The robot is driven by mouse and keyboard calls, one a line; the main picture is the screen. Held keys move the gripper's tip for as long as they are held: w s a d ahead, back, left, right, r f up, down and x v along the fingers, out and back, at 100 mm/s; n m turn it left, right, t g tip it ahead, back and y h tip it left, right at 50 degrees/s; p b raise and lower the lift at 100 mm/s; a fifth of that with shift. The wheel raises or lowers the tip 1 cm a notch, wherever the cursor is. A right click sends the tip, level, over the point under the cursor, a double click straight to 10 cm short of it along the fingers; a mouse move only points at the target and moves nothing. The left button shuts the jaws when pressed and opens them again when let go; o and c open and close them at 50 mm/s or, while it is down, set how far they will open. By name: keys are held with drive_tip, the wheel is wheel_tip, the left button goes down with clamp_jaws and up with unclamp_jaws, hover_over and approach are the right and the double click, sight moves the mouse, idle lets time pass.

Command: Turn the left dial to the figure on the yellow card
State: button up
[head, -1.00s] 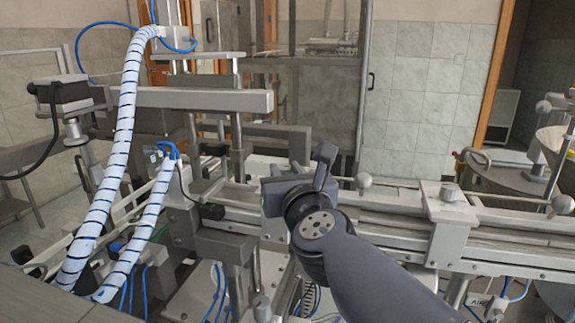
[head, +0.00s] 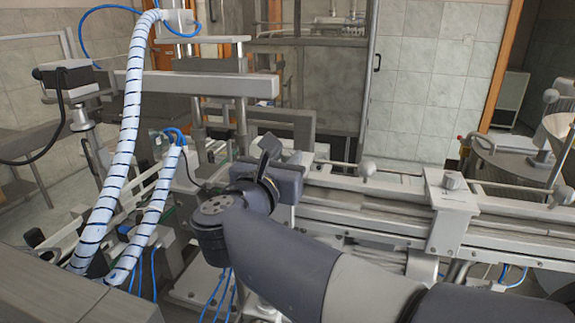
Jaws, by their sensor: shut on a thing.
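My gripper (head: 270,165) is at the middle of the head view, at the left end of the grey rail of the machine. It points away from the camera, and my dark wrist and forearm cover most of it. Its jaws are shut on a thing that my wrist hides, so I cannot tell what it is. I cannot make out the left dial, and no yellow card or figure shows in this view.
White hoses with dark bands (head: 130,110) rise just left of my gripper. A grey crossbar (head: 205,85) stands above and behind it. A bracket with a knob (head: 452,181) sits on the rail (head: 385,205) to the right. A round metal bowl stands at the far right.

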drive_tip(key=m+g+h+b, duration=0.1)
drive_tip(key=h, duration=0.1)
drive_tip(key=m+g+h+b, duration=0.1)
drive_tip(key=m+g+h, duration=0.1)
drive_tip(key=a+m+g+h+b, duration=0.1)
drive_tip(key=b, duration=0.1)
drive_tip(key=shift+w+f+m+h, duration=0.25)
drive_tip(key=shift+w+m+h, duration=0.05)
drive_tip(key=shift+w+h, duration=0.1)
drive_tip(key=shift+w+a+r+m+g+h+b, duration=0.2)
drive_tip(key=shift+m+g+h, duration=0.55)
drive_tip(key=shift+g, duration=0.5)
drive_tip(key=shift+w+d+f+m+g+h+b, duration=0.15)
drive_tip(key=shift+m+g+h+b, duration=0.35)
drive_tip(key=shift+m+g, duration=0.6)
drive_tip(key=shift+w+a+r+m+g+h+b, duration=0.1)
drive_tip(key=shift+r+m+g+h, duration=0.1)
drive_tip(key=shift+m+g+h, duration=0.85)
drive_tip(key=shift+g+y, duration=0.3)
drive_tip(key=shift+g, duration=0.2)
drive_tip(key=o, duration=1)
drive_tip(key=shift+r, duration=0.15)
wheel_tip(320, 180, up, 10)
drive_tip(key=p, duration=0.1)
